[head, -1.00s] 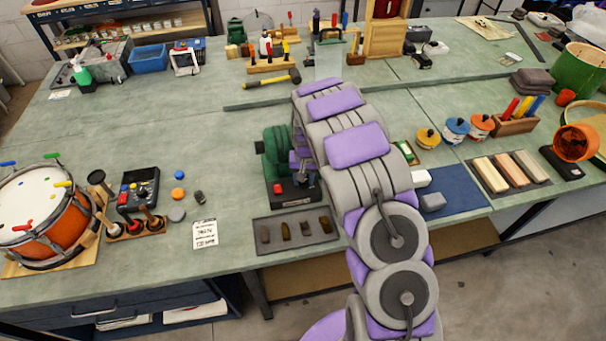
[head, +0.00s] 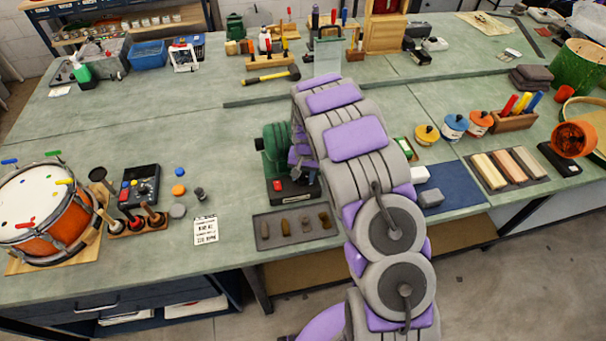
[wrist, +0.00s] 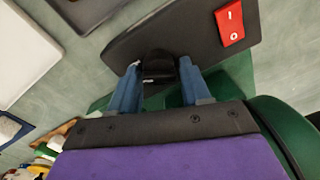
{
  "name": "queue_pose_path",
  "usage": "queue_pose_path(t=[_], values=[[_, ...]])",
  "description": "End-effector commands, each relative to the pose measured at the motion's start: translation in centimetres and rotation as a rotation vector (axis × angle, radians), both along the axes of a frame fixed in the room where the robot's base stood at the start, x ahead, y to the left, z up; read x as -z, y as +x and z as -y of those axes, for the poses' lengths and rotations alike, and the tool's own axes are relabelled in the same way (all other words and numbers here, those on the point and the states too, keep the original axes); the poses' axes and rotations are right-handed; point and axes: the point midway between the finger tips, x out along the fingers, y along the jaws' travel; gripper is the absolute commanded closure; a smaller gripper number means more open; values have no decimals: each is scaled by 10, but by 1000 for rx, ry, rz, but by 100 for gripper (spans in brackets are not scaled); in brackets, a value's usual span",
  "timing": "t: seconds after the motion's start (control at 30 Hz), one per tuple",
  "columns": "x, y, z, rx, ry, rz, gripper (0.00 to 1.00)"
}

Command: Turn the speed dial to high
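The machine (head: 275,148) is a green unit with a dark base (head: 283,193) on the bench. In the wrist view its dark panel (wrist: 125,45) carries a black knob (wrist: 158,66), which looks like the speed dial, and a red switch (wrist: 229,24) marked with a line and a circle. My gripper (wrist: 160,70) has its two blue fingers on either side of the knob, very close to it. I cannot tell whether they press on it. The knob's pointer and any scale are not readable. In the head view my arm partly hides the machine and the gripper.
A dark tray (head: 262,229) with several small brown pieces lies in front of the machine. A white card (head: 206,231) lies to its left. A hammer (head: 272,76) lies behind. A blue mat (head: 458,188) with blocks is right of my arm.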

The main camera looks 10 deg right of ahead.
Motion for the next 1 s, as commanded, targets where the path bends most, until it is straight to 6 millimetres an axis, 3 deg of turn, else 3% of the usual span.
queue_pose_path(t=[0.13, 0.47, 0.67, 1.0], values=[[0, 0, 0, -1, -1, -1, 38], [-4, 0, 0, -1, -1, 0, 38], [-35, 1, 2, -1, -1, 5, 38], [-110, -1, 5, -2, -1, 2, 38]])
